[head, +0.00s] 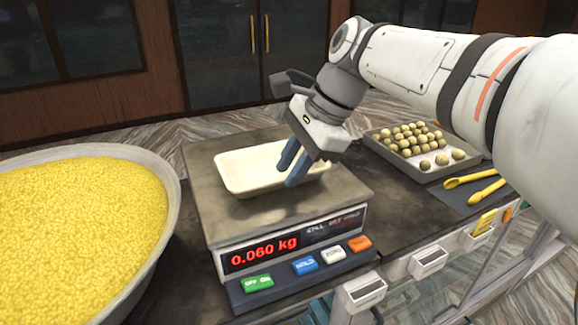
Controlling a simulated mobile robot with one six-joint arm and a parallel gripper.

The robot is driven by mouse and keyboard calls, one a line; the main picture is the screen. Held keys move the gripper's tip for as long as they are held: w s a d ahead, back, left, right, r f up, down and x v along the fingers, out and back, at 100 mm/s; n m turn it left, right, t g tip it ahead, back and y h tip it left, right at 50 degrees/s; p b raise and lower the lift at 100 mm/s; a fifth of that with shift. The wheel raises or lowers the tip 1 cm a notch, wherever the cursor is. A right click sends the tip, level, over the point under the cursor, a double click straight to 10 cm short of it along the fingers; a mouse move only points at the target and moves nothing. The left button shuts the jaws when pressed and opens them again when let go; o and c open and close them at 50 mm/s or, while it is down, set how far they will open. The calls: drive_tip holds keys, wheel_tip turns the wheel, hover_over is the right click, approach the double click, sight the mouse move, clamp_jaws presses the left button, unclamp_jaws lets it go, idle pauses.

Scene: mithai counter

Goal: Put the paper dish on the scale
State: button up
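The paper dish (245,167) is a shallow cream tray with rounded corners. It sits level on the metal platform of the scale (215,208). The scale's red display reads 0.060 kg. My gripper (287,177) is over the dish's front right part, its two blue fingers pointing down. One finger is inside the dish and the other is at the outer side of its near wall. A gap shows between the fingers, so the gripper looks open. The right end of the dish is partly hidden behind the gripper.
A large bowl of yellow grains (75,215) stands left of the scale. A tray of round sweets (437,170) is at the right, with yellow tongs (470,180) on a dark mat beside it. The counter's front edge lies close below the scale.

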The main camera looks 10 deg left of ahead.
drive_tip(key=v, duration=1)
drive_tip(key=s+d+f+n+t+h, duration=0.1)
drive_tip(key=s+d+f+n, duration=0.2)
drive_tip(key=d+f, duration=0.2)
drive_tip(key=s+d+f+n+t+h, duration=0.1)
drive_tip(key=s+d+f+n, duration=0.3)
drive_tip(key=f, duration=0.8)
drive_tip(key=s+d+f+n+t+h, duration=0.2)
drive_tip(key=s+d+f+n+h, duration=0.1)
drive_tip(key=d+f, duration=0.3)
wheel_tip(320, 180, down, 2)
drive_tip(key=shift+s+d+f+n, duration=0.25)
drive_tip(key=shift+s+d+n, duration=0.15)
drive_tip(key=shift+s+n, duration=0.35)
